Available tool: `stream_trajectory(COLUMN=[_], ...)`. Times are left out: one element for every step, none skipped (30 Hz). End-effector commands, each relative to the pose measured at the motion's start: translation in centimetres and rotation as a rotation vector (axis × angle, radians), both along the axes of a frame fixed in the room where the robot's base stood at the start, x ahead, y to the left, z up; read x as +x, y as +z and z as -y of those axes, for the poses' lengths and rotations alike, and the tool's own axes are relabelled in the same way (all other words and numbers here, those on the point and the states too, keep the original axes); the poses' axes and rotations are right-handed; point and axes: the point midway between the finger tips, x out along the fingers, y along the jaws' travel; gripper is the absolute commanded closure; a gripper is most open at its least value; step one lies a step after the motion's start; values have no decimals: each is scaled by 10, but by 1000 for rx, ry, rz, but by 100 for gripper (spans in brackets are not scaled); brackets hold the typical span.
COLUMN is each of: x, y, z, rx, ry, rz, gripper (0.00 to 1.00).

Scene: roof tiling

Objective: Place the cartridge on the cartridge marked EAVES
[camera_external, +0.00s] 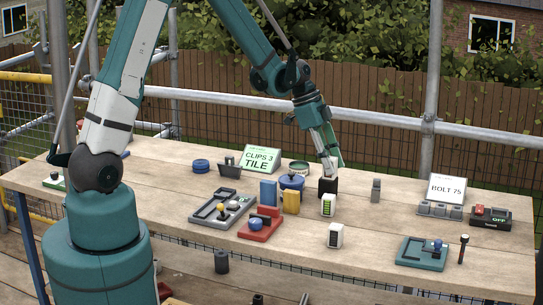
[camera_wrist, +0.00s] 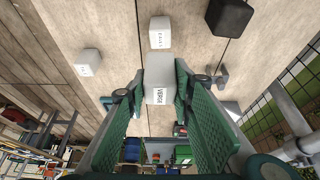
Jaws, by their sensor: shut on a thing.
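My gripper (camera_external: 330,166) is shut on a white cartridge (camera_wrist: 158,72) marked VERGE, which shows between the two green fingers in the wrist view. In the external view the held cartridge is hard to make out against the fingers. Two other white cartridges stand on the bench. One (camera_wrist: 160,32) is just ahead of the held one in the wrist view, with small lettering that may read EAVES. The other (camera_wrist: 88,62) is to the left, its mark too small to read. In the external view they appear to be the white blocks near the middle (camera_external: 328,205) and nearer the front (camera_external: 335,236).
A black block (camera_external: 328,187) stands close below my gripper; it also shows in the wrist view (camera_wrist: 228,16). Blue and yellow blocks (camera_external: 291,202), a red tray (camera_external: 260,226) and a grey tray (camera_external: 221,208) lie left. A teal tray (camera_external: 422,254) lies at front right.

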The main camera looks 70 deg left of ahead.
Motion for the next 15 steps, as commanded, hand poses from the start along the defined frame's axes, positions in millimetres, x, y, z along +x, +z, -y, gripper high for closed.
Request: stream_trajectory(x=[0,0,0,0,0,0,0,0,0,0,0,0,0,0,0], y=[-6,-9,-12,-14,-16,-18,-19,-19,-20,-20,-20,-19,-19,-19,-19], z=[0,0,0,0,0,0,0,0,0,0,0,0,0,0,0], rx=[0,0,0,0,0,0,0,0,0,0,0,0,0,0,0], ry=[0,0,0,0,0,0,0,0,0,0,0,0,0,0,0], rz=[0,0,0,0,0,0,0,0,0,0,0,0,0,0,0], gripper=[88,88,88,88,88,88,88,88,88,88,88,88,88,88,88])
